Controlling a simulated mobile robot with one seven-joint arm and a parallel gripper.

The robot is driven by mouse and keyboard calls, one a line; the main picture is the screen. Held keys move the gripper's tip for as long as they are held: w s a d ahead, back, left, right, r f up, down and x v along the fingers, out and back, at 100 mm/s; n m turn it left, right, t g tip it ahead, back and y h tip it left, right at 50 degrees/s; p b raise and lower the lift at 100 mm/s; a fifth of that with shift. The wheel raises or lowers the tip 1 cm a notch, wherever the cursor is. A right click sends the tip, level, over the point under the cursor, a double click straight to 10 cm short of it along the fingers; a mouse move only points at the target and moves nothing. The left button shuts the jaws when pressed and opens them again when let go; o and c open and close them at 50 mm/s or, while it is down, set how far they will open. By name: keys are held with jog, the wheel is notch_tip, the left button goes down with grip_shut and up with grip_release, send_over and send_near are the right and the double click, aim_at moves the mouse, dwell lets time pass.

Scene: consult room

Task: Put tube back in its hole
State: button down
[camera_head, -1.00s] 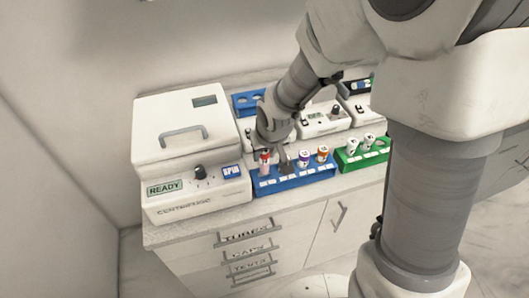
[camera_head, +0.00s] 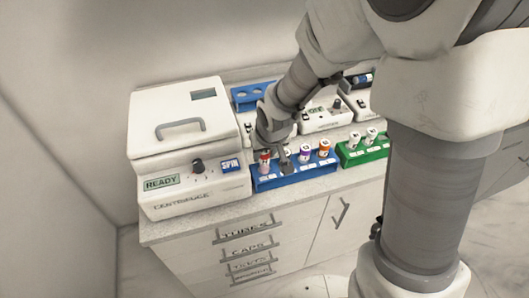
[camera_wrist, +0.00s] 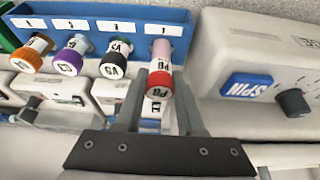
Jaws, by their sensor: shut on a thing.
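The tube with a red cap (camera_head: 265,156) is at the left end of the blue rack (camera_head: 295,180) on the counter. In the wrist view the red-capped tube (camera_wrist: 160,84) shows a pinkish body and a white label, between the two fingers of my gripper (camera_wrist: 161,100). My gripper (camera_head: 275,156) is shut on this tube. The tube's lower end is at the rack's end position (camera_wrist: 180,20); I cannot tell how deep it sits. Tubes with black (camera_wrist: 113,66), purple (camera_wrist: 69,62) and orange (camera_wrist: 28,56) caps stand in the same rack.
The white centrifuge (camera_head: 182,130) stands close on the left, with its blue SPIN button (camera_wrist: 246,86). A green rack (camera_head: 362,151) with white-capped tubes is on the right. White devices (camera_head: 325,116) and another blue rack (camera_head: 256,96) stand behind.

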jog(key=shift+f+b, duration=1.05)
jog(key=shift+f, duration=0.1)
jog(key=shift+c, duration=2.2)
grip_release()
jog(key=shift+r, duration=0.1)
jog(key=p+v, duration=0.2)
jog(key=v, duration=1.5)
jog(key=shift+s+p, duration=0.2)
jog(key=shift+p, duration=0.15)
jog(key=shift+r, duration=0.15)
jog(key=s+d+r+m, duration=0.1)
jog(key=s+d+r, duration=0.2)
jog(key=s+d, duration=0.2)
jog(key=s+d+r+m+t+h, duration=0.1)
jog(key=s+d+r+m, duration=0.1)
jog(key=s+d, duration=0.3)
jog(key=shift+s+d+r, duration=0.35)
jog(key=shift+s+r, duration=0.15)
jog(key=shift+s, duration=0.5)
